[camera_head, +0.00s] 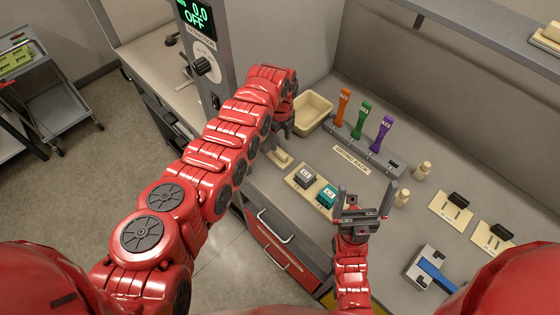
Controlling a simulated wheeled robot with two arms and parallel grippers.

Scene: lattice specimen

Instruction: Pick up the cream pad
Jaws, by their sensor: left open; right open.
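A small cream piece (279,159) lies on the grey bench just below my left gripper; it looks like the cream pad, though the gripper partly covers it. My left gripper (281,138) points down over it, mostly hidden by its own wrist; I cannot tell whether it touches the piece. My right gripper (364,201) is open and empty, fingers pointing away, over the bench in front of the drying rack (352,155).
A cream tray (313,113) stands behind my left gripper. Grey (304,177) and teal (327,195) blocks sit on a cream base between the grippers. Orange, green and purple handles stand in the rack. Small cream bottles, black-handled plates (451,208) and a blue-striped device (432,271) are right.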

